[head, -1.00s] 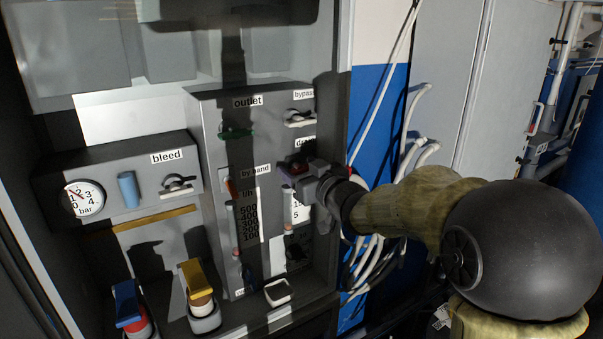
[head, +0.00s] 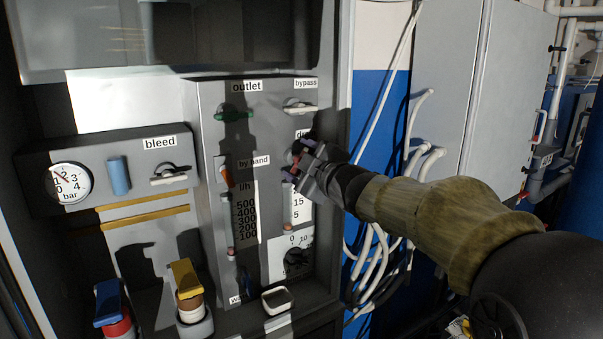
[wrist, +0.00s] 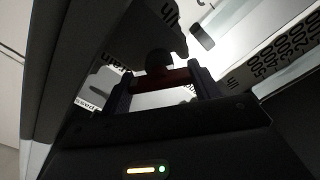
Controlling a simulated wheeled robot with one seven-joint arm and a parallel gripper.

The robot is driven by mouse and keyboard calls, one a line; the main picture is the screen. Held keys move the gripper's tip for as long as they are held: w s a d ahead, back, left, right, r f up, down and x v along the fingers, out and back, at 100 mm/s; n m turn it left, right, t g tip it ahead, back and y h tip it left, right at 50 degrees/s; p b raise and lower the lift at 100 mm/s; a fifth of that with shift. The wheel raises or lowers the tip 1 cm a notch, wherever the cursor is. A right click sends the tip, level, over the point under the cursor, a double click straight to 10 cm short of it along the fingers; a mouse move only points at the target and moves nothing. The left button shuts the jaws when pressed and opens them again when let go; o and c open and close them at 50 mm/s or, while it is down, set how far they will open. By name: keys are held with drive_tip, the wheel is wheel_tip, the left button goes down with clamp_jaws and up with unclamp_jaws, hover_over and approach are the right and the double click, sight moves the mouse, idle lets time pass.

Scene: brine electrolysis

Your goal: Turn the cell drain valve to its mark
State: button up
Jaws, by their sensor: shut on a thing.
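The cell drain valve sits on the right part of the grey panel under a "drain" label (head: 302,133), which my gripper partly covers. Its dark red handle (wrist: 160,78) shows between my two fingers in the wrist view. My gripper (head: 298,158) is shut on this handle, with one finger on each side; the fingertips also show in the wrist view (wrist: 163,84). In the head view the gripper reaches in from the right and hides most of the valve. I cannot make out the mark or the handle's exact angle against it.
The bypass valve (head: 300,107) is just above, and the green outlet valve (head: 233,114) is to the upper left. A "by hand" switch (head: 225,174) and flow scales (head: 245,212) are close on the left. A bleed valve (head: 170,175) and gauge (head: 70,184) stand farther left. White hoses (head: 375,262) hang below my arm.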

drive_tip(key=n+b, duration=0.1)
drive_tip(key=n, duration=0.1)
drive_tip(key=n+b, duration=0.1)
drive_tip(key=shift+f+n, duration=0.2)
drive_tip(key=shift+n, duration=0.2)
drive_tip(key=shift+n+b, duration=1.05)
drive_tip(key=shift+n, duration=0.65)
drive_tip(key=o, duration=1)
